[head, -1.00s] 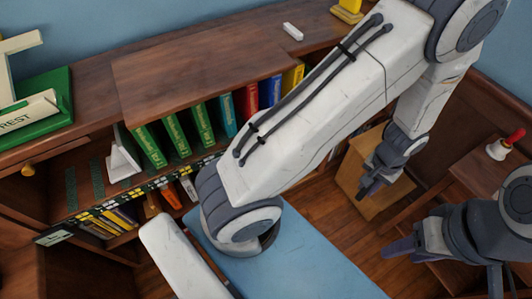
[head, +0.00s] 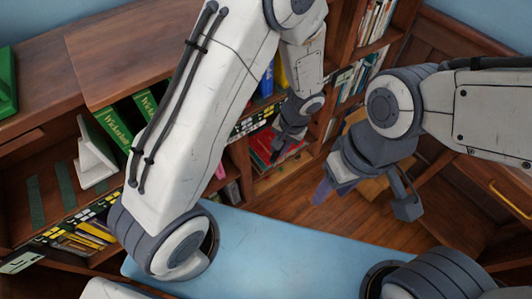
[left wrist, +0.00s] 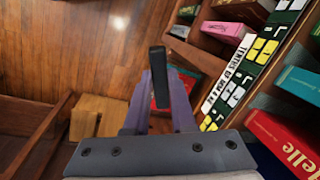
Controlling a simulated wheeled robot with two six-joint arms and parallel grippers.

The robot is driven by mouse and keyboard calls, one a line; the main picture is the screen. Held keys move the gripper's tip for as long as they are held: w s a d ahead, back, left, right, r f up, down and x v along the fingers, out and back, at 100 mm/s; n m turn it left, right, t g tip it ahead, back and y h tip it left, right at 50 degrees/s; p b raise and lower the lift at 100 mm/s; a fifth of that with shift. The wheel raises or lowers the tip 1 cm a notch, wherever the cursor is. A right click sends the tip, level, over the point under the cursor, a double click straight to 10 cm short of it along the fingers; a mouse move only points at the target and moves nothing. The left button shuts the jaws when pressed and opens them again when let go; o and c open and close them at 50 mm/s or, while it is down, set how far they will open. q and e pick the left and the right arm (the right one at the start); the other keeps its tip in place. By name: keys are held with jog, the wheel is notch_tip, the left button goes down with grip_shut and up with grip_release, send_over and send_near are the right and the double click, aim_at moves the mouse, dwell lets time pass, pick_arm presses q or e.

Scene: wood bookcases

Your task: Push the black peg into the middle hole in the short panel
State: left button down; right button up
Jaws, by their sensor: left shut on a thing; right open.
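My left gripper (head: 286,147) hangs in front of the bookcase, right of the green and blue books. In the left wrist view its purple fingers (left wrist: 158,105) are shut on the black peg (left wrist: 158,72), which sticks out beyond them. The peg cannot be made out clearly in the head view.
The bookcase (head: 130,55) holds books and a white bookend (head: 97,160). A labelled shelf edge (left wrist: 245,75) runs close to the right of my left gripper in the left wrist view. A blue tabletop (head: 280,250) lies in front; a wooden box (left wrist: 97,117) stands on the floor.

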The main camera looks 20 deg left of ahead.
pick_arm(q)
jog(key=w+a+f+m+t+y+b, duration=0.2)
jog(key=w+f+b, duration=0.4)
jog(key=b, duration=1)
jog(key=w+a+f+m+t+y+b, duration=0.1)
jog(key=w+a+f+t+y+b, duration=0.2)
jog(key=f+b, duration=1)
jog(key=w+a+f+m+t+y+b, duration=0.2)
jog(key=w+f+t+y+b, duration=0.4)
jog(key=b, duration=1.5)
jog(key=w+a+f, duration=0.1)
jog(key=w+f, duration=0.2)
jog(key=w, duration=0.2)
jog(key=shift+a+f+m+y, duration=0.3)
jog(key=shift+y, duration=0.1)
pick_arm(e)
notch_tip(320, 180, down, 52)
jog(key=shift+f, duration=0.25)
pick_arm(q)
jog(key=shift+w, duration=0.1)
pick_arm(e)
jog(key=shift+d, duration=0.1)
jog(key=shift+f, duration=0.1)
